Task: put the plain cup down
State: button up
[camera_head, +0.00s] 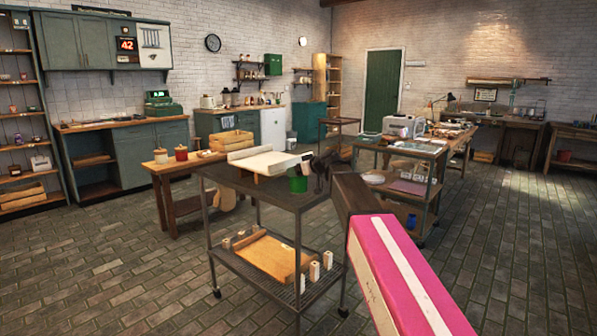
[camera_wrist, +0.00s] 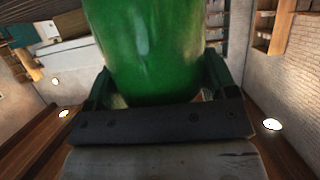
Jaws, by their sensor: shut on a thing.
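The plain cup (camera_head: 298,184) is green and shows no pattern. My gripper (camera_head: 314,168) is shut on it, at the right end of the dark metal cart (camera_head: 262,200). In the wrist view the green cup (camera_wrist: 155,50) fills the upper middle, between the two dark fingers of my gripper (camera_wrist: 158,88). Its far end is cut off by the frame's top edge. In the head view the cup is small, and I cannot tell whether its base touches the cart top.
A white board (camera_head: 264,161) lies on the cart's top, left of the cup. The lower shelf holds a wooden tray (camera_head: 266,256) and several small white pieces. A wooden table (camera_head: 188,166) with two pots and a crate stands behind. Another cart (camera_head: 400,180) stands to the right.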

jog(key=o, duration=1.3)
jog(key=shift+f, duration=0.1)
jog(key=v, duration=1.2)
jog(key=s+d+f+m+g+h, duration=0.25)
jog(key=s+f, duration=0.25)
jog(key=f, duration=0.7)
jog(key=s+d+f+m+g+h, duration=0.1)
jog(key=s+d+f+m+h, duration=0.3)
jog(key=f, duration=0.8)
jog(key=s+d+f+m+g+h, duration=0.2)
jog(key=s+d+f, duration=0.2)
jog(key=s+f, duration=0.5)
jog(key=s+d+f+m+g+h, duration=0.2)
jog(key=s+d+f+g, duration=0.1)
jog(key=s+f, duration=0.6)
jog(key=shift+s+d+f, duration=0.25)
jog(key=shift+d+f, duration=0.1)
jog(key=shift+d, duration=0.5)
